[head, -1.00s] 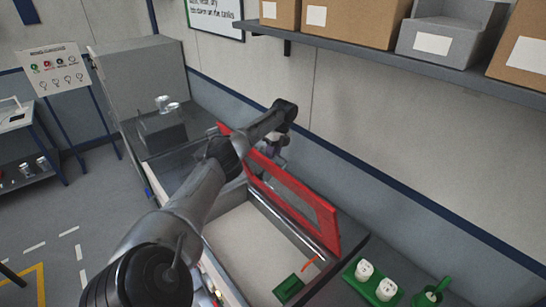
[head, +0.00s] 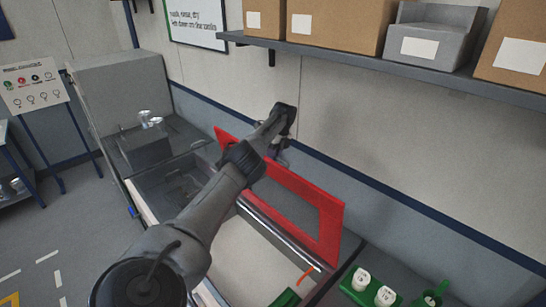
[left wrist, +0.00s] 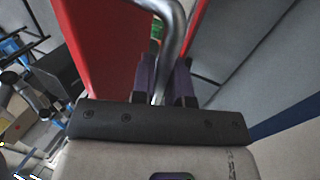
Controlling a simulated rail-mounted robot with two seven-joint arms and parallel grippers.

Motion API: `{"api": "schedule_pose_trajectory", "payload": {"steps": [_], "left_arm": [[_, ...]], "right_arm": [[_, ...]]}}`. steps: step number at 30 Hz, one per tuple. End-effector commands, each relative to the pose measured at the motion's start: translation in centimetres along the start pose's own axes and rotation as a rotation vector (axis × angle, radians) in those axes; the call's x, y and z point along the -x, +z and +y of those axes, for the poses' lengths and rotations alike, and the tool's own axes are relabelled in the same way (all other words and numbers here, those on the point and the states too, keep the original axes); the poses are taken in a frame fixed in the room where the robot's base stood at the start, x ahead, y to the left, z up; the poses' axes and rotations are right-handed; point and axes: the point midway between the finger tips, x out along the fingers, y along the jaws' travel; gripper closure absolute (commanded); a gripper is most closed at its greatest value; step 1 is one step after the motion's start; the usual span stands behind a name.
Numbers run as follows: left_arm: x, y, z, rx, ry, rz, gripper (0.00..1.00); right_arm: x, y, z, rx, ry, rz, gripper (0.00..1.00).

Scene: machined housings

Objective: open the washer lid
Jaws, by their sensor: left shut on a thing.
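The washer lid (head: 331,226) is a red frame around a grey panel. In the head view it stands raised along the back edge of the open washer (head: 245,252), whose pale interior shows below. My left arm reaches over the washer, and my left gripper (head: 279,150) is at the lid's far side, partly hidden by the arm and lid. In the left wrist view, my left gripper (left wrist: 166,80) has its dark fingers shut around a curved metal handle (left wrist: 173,20) next to the red lid frame (left wrist: 98,45). My right gripper is not in view.
The wall stands close behind the lid, with a shelf (head: 360,48) of boxes above. A green holder with white cups (head: 384,296) stands at lower right. A grey block with clear jars (head: 146,146) stands on the left. An orange strip (head: 306,275) lies near the washer's front right.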

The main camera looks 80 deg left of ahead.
Motion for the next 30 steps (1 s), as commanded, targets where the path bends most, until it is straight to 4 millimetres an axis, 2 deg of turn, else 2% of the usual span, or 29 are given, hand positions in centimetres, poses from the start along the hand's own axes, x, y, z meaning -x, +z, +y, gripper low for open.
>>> {"api": "schedule_pose_trajectory", "payload": {"steps": [18,19,21,26,30], "left_arm": [[-0.32,-0.33,-0.32,0.002,0.004,0.004,1.00],[-0.31,-0.33,-0.32,0.002,0.004,0.004,0.83],[-0.27,-0.30,-0.29,0.001,0.004,0.004,0.77],[-0.12,-0.16,-0.20,0.002,0.002,0.004,0.61],[-0.05,-0.11,-0.16,0.002,0.002,0.003,0.60]], "right_arm": [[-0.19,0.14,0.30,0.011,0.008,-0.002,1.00],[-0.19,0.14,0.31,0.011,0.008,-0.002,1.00],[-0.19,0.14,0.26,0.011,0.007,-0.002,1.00],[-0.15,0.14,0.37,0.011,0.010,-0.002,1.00],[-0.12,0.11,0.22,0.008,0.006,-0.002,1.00]]}}
